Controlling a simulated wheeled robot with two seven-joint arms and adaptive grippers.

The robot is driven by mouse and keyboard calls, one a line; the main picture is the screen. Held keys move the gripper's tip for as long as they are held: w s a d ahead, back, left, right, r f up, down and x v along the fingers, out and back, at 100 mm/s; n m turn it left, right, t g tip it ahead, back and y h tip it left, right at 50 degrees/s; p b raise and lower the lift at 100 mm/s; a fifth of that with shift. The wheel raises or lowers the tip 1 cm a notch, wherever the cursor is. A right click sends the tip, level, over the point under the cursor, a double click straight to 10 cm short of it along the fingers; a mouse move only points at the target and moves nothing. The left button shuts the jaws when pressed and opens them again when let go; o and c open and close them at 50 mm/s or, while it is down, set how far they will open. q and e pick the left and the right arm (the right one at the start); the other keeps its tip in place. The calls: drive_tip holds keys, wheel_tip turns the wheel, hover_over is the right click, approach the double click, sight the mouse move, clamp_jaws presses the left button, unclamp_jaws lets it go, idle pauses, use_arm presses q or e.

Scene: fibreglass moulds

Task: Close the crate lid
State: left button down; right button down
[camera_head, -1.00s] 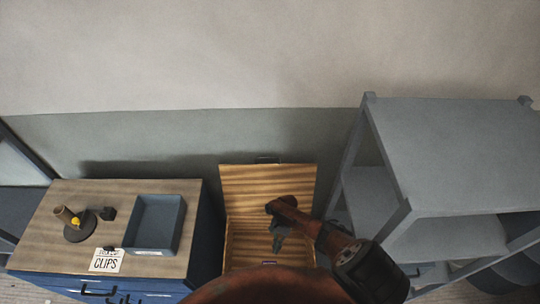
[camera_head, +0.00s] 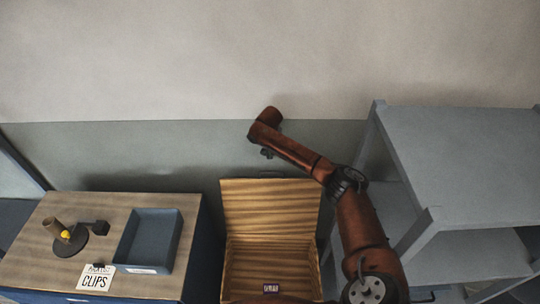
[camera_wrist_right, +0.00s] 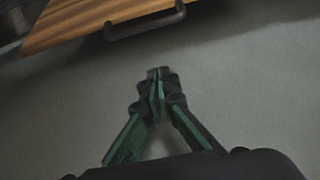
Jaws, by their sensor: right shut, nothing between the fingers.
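The wooden crate (camera_head: 237,268) stands on the floor between the cabinet and the grey shelf. Its striped wooden lid (camera_head: 268,207) is raised, standing up at the back, and the inside shows open. In the right wrist view the lid's edge (camera_wrist_right: 90,22) and its dark handle (camera_wrist_right: 145,22) are at the top. My right gripper (camera_head: 267,153) is above the lid's top edge, near the wall, apart from the lid. In the wrist view its fingers (camera_wrist_right: 158,75) are shut with nothing between them, away from the handle. My left gripper is not in view.
A cabinet with a wooden top (camera_head: 45,250) stands left, holding a blue-grey tray (camera_head: 148,240), a dark round stand (camera_head: 68,243) and a CLIPS label (camera_head: 96,278). A grey shelf unit (camera_head: 470,160) stands right. The wall (camera_head: 180,160) is close behind the lid.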

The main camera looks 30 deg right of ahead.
drive_tip(key=x, duration=0.6)
drive_tip(key=shift+s, duration=0.1)
drive_tip(key=s+a+p, duration=0.1)
drive_tip(key=s+a, duration=0.1)
drive_tip(key=s, duration=0.1)
drive_tip(key=shift+s+r+p, duration=0.15)
drive_tip(key=shift+p, duration=0.25)
